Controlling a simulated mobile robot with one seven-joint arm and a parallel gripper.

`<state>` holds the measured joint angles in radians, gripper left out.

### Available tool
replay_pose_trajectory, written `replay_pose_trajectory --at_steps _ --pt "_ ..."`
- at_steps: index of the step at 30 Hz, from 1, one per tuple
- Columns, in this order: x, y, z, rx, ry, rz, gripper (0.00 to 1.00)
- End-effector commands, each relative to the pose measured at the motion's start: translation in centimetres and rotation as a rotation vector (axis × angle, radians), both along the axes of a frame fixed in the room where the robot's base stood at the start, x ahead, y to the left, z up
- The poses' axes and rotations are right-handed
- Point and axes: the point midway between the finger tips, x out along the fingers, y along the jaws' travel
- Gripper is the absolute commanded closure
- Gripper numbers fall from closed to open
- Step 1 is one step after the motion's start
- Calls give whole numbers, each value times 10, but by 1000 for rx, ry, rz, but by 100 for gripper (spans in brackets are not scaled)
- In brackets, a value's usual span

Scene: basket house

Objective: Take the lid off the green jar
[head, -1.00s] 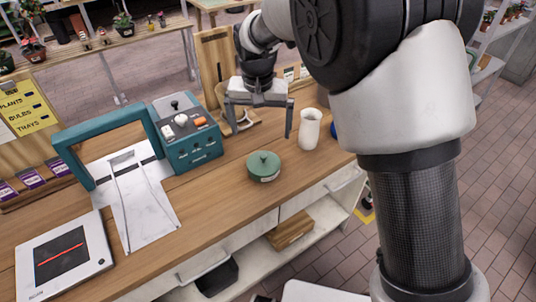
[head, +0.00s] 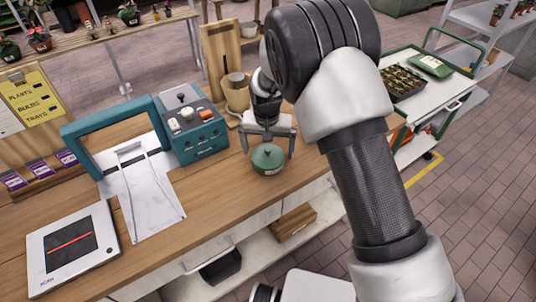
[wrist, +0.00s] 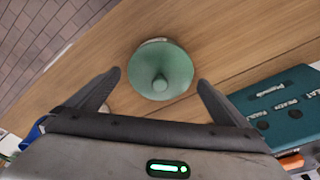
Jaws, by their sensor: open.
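In the wrist view the fingertips of my gripper (wrist: 158,78) flank the lid's near part, with a gap on each side. I cannot tell the exact height of the fingertips against the lid.
A teal device with buttons (head: 191,130) stands left of the jar, beside a teal-framed bagging stand (head: 88,160). A flat scanner (head: 72,246) lies at the front left. The wooden counter (head: 215,200) is clear in front of the jar.

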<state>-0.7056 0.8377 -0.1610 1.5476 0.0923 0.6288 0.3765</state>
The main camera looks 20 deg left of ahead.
Motion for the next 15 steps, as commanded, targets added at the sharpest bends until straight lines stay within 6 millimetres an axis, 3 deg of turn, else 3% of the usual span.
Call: replay_pose_trajectory --at_steps 7,12,15 --pt "0 0 -2 1 0 0 0" --pt "0 0 -2 0 0 0 29" --pt "0 0 -2 1 0 0 40"
